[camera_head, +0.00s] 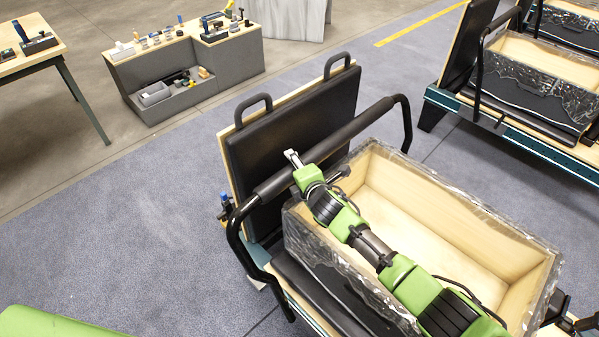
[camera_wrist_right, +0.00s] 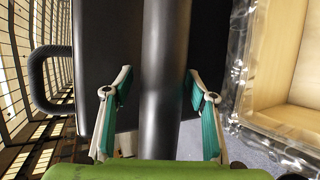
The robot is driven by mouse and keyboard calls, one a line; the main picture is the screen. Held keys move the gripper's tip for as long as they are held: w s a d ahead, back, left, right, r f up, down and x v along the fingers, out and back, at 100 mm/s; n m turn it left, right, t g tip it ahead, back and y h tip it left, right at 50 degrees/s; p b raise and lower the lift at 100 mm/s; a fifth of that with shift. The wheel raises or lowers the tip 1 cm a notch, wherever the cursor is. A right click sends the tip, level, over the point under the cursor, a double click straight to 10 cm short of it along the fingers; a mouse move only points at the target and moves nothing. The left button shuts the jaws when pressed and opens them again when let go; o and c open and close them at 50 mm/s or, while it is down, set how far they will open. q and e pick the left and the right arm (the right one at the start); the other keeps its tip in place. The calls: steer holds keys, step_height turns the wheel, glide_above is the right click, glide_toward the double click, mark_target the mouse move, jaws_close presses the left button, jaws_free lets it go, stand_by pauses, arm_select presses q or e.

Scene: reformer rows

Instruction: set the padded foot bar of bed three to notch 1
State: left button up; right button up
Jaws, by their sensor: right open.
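The padded foot bar (camera_head: 358,125) is a black padded tube on bent black side arms. It stands raised across the nearest bed, between the upright black padded board (camera_head: 300,112) and the wooden box. My right gripper (camera_head: 292,158) is at the middle of the bar. In the right wrist view the bar (camera_wrist_right: 165,40) runs between its two open fingers (camera_wrist_right: 160,75), with gaps visible on both sides. The notches and any bed number are not readable. My left gripper is not in view.
The open wooden box (camera_head: 445,205), edged in clear wrap, lies under my right arm. Another bed with a black bar (camera_head: 479,75) stands at the upper right. A grey bench (camera_head: 190,95) with small items and a wooden table (camera_head: 22,58) are farther back. The blue floor at left is clear.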

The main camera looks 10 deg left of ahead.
steer(key=v, duration=1.1)
steer(key=shift+s+r, duration=0.15)
steer(key=shift+s, duration=0.1)
steer(key=shift+s, duration=0.1)
